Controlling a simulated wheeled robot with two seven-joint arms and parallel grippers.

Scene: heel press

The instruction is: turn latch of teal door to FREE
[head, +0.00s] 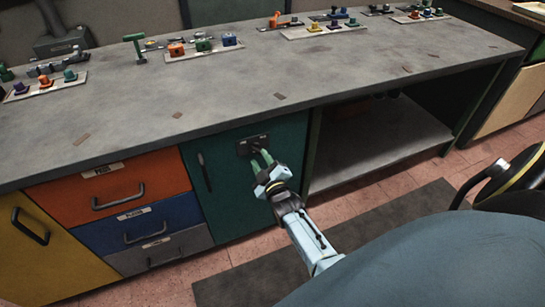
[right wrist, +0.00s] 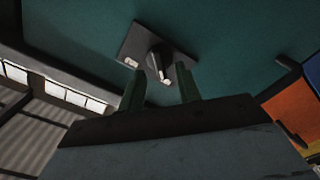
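The teal door (head: 228,196) is shut in the bench front, with a dark vertical handle (head: 204,171) near its left edge. Pale marks show on the plate and knob, but no lettering is readable. My right gripper (head: 262,158) has its green fingers apart, pointing at the latch. In the right wrist view the knob lies between and just beyond the fingertips (right wrist: 163,80); contact cannot be told. My left gripper is out of view.
Left of the door are orange (head: 110,187), blue (head: 139,225) and grey (head: 158,250) drawers and a yellow door (head: 45,250). An open bay (head: 375,150) lies to the right. The benchtop (head: 240,85) above carries panels with coloured knobs.

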